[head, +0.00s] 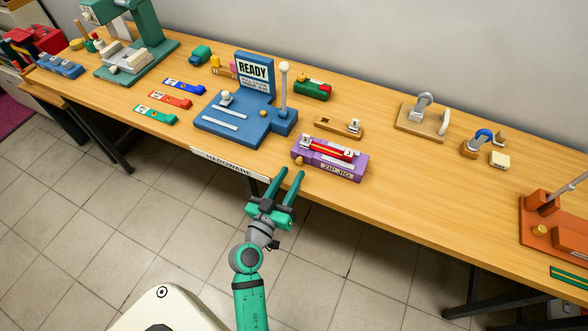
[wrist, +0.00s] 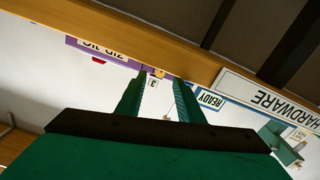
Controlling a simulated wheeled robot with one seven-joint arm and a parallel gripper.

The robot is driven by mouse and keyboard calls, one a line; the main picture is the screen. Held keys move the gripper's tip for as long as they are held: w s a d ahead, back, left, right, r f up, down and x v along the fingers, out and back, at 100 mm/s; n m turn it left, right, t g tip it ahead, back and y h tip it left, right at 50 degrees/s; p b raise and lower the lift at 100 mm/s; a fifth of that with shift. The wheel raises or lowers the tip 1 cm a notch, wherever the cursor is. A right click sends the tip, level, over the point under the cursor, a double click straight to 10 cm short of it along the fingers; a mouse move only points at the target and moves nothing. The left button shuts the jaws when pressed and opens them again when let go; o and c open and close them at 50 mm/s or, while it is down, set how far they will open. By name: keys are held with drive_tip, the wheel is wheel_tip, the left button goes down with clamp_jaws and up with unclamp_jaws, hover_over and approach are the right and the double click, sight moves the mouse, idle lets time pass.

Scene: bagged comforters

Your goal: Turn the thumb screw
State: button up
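No part is labelled as the thumb screw, and I cannot tell which one is meant. Small yellow knobs show on the purple zip jig (head: 345,170), on the blue READY fixture (head: 215,132) and on the orange fixture (head: 572,243). The jig's knob (head: 299,161) is at its left end, and a yellow spot shows beyond my fingers in the wrist view (wrist: 160,72). My gripper (head: 290,174) is open and empty, in front of the table edge and just short of the jig's left end. It also shows open in the wrist view (wrist: 160,82).
The wooden table (head: 420,180) has a HARDWARE sign (head: 229,163) on its front edge. A post with a white ball (head: 284,68) rises from the blue fixture. A green press (head: 125,35) stands far left. Clear tabletop lies right of the jig.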

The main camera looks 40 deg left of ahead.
sight(298, 163)
drive_tip(key=v, duration=0.7)
drive_tip(key=shift+s, duration=0.1)
drive_tip(key=w+a+m, duration=0.1)
drive_tip(key=w, duration=0.2)
drive_tip(key=w+m, duration=0.2)
drive_tip(key=w, duration=0.2)
drive_tip(key=w+a+m, duration=0.1)
drive_tip(key=w, duration=0.2)
drive_tip(key=shift+w+a, duration=0.3)
drive_tip(key=shift+w, duration=0.05)
drive_tip(key=shift+c, duration=0.7)
clamp_jaws()
